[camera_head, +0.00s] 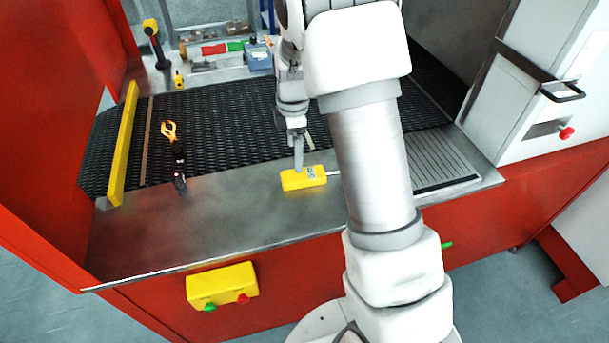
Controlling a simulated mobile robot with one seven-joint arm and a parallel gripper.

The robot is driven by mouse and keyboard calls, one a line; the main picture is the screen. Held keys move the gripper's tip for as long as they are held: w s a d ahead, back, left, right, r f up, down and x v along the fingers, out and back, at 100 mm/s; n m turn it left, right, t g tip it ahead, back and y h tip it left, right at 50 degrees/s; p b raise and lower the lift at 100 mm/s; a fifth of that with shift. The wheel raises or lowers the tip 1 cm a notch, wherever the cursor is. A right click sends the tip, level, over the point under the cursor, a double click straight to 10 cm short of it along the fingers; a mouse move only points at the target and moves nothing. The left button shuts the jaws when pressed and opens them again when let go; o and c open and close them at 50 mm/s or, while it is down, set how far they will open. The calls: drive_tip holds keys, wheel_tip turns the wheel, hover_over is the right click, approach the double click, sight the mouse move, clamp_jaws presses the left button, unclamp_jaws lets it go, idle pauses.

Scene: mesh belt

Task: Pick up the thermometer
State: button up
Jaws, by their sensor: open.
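The thermometer appears to be the yellow box-shaped device (303,179) with a small grey display and a thin metal probe at its right end. It lies flat on the steel front ledge, left of my arm. My gripper (298,160) points down at it from above, with its fingertips at the upper side of the yellow body. My gripper is open; the fingers overlap in this view, and I cannot tell whether they touch the device. My arm hides part of the ledge and perhaps the probe's end.
Black-and-orange pliers-like tool (176,160) lies to the left, across belt and ledge. The black mesh belt (225,125) runs behind the steel ledge (240,208). A yellow rail (124,145) stands at left. A blue box (258,57) and yellow-black handheld tool (153,35) are behind.

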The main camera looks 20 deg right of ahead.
sight(296, 175)
drive_tip(key=shift+d+f+p, duration=0.1)
drive_tip(key=shift+f+p, duration=0.55)
drive_tip(key=shift+f, duration=3.55)
clamp_jaws()
drive_tip(key=shift+w+r, duration=0.1)
drive_tip(key=shift+r, duration=0.05)
drive_tip(key=shift+r, duration=0.55)
wheel_tip(296, 175, up, 3)
drive_tip(key=shift+f+b, duration=0.15)
drive_tip(key=shift+b, duration=0.3)
drive_tip(key=s+d+r+b, duration=0.1)
drive_tip(key=s+d+r, duration=0.5)
drive_tip(key=d, duration=0.4)
drive_tip(key=shift+r+b, duration=0.4)
drive_tip(key=shift+r, duration=0.1)
